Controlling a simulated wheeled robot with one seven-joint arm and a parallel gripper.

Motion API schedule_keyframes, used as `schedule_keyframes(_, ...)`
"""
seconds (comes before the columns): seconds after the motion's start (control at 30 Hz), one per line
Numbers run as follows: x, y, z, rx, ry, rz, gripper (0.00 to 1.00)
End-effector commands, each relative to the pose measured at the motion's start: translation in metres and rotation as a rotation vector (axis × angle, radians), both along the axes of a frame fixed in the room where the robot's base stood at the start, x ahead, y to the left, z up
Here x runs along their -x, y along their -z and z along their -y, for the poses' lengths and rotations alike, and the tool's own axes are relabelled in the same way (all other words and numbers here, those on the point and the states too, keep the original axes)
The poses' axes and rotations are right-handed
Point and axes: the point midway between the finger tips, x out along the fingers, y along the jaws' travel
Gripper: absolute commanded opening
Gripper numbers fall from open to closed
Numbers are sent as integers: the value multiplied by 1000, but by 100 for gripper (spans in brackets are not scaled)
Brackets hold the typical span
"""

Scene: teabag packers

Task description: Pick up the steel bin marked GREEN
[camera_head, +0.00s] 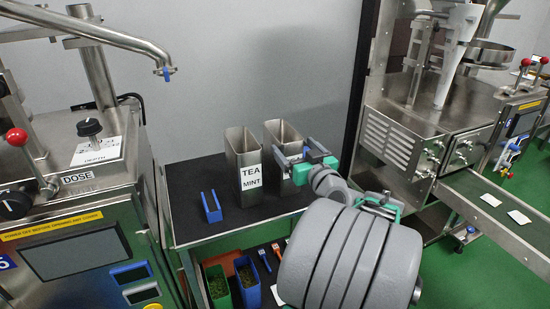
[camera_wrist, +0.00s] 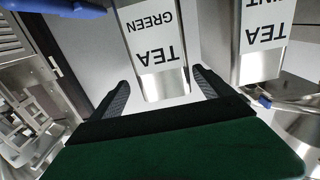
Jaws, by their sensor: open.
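The steel bin marked GREEN (camera_wrist: 160,84) is upside down in the wrist view, with its white TEA GREEN label facing me. My gripper is open in front of this bin.
A blue holder (camera_head: 211,207) is further left. Steel machines stand at left (camera_head: 75,190) and right (camera_head: 425,125). Coloured containers (camera_head: 247,283) sit on the shelf below.

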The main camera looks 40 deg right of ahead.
Motion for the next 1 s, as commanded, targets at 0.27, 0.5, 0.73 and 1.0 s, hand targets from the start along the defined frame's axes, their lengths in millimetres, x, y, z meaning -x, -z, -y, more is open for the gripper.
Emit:
schedule_keyframes(0.27, -48, 0, 2, -3, -23, -1, 91)
schedule_keyframes(0.5, -76, 1, 12, -1, -18, -1, 91)
schedule_keyframes(0.73, -75, 2, 13, 0, -15, 0, 86)
schedule_keyframes(1.0, -74, 2, 14, 0, -14, -1, 64)
